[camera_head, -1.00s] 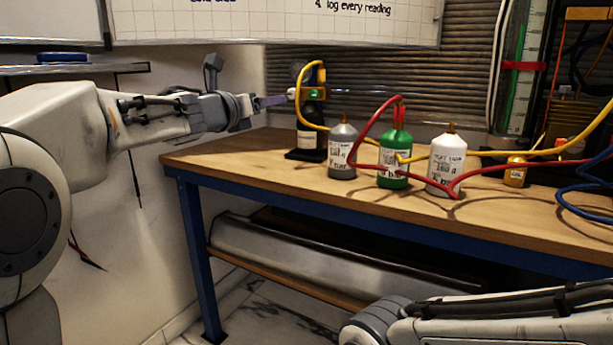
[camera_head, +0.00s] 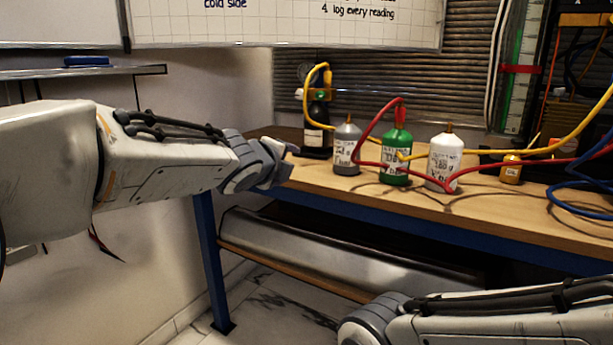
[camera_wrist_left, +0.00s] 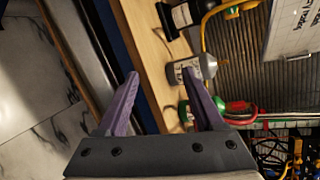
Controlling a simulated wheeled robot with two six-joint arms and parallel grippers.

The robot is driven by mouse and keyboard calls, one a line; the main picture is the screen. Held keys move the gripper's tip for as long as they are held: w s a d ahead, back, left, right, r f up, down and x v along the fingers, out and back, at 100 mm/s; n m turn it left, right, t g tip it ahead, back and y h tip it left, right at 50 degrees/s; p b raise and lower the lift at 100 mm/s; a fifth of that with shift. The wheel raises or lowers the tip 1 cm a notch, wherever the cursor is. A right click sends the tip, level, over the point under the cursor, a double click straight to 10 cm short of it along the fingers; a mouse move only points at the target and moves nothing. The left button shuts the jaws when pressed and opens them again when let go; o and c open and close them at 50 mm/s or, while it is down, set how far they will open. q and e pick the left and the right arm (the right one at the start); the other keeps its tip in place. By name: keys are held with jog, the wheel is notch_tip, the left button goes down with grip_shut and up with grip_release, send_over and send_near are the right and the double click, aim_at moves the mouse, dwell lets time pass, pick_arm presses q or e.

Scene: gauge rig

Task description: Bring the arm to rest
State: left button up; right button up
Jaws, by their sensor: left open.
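My left arm reaches in from the left in the head view. Its gripper (camera_head: 284,172) is at the left front edge of the bench, mostly hidden behind the wrist. In the left wrist view my left gripper (camera_wrist_left: 162,86) shows two purple fingers spread apart with nothing between them. A grey bottle (camera_wrist_left: 192,70) lies beyond the fingertips, apart from them. Part of my right arm lies at the lower right of the head view, and its gripper does not show.
A shelf (camera_head: 140,71) is at the left.

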pick_arm(q)
jog(key=s+d+f+n+g+y+p, duration=0.1)
jog(key=s+f+n+g+y, duration=0.1)
jog(key=s+f+n+g, duration=1.05)
jog(key=s+a+f+n+g+p, duration=0.15)
jog(key=s+f, duration=0.45)
jog(key=s, duration=0.7)
jog(key=s+f+n, duration=0.3)
jog(key=s+f, duration=0.2)
jog(key=s, duration=0.7)
notch_tip(320, 180, up, 38)
jog(key=p, duration=3.7)
jog(key=shift+y+p, duration=0.3)
jog(key=shift+y, duration=0.1)
